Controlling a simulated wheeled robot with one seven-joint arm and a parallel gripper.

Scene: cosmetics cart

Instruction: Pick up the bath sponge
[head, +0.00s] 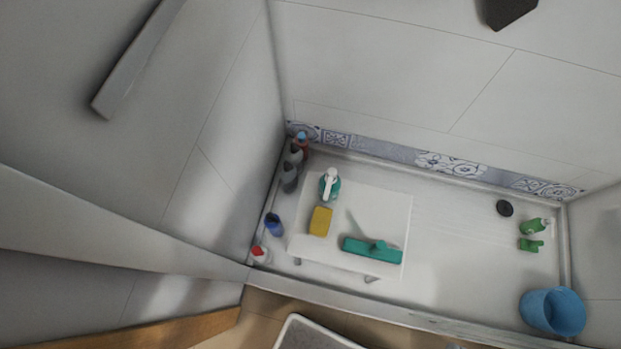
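The bath sponge (320,221) is a yellow block. It lies on the left half of a small white stool or cart top (385,207) in the head view. A green bottle with a white pump (330,184) stands just behind it. A teal squeegee-like tool (372,250) lies to its right, near the front edge. Nothing covers the sponge. My gripper does not show clearly in this view.
The white top stands in a low-rimmed shower tray (460,240). Several bottles (290,175) line the left wall. A blue bucket (553,311) and green bottles (534,226) are at the right. The tray's front rim (400,317) crosses the foreground.

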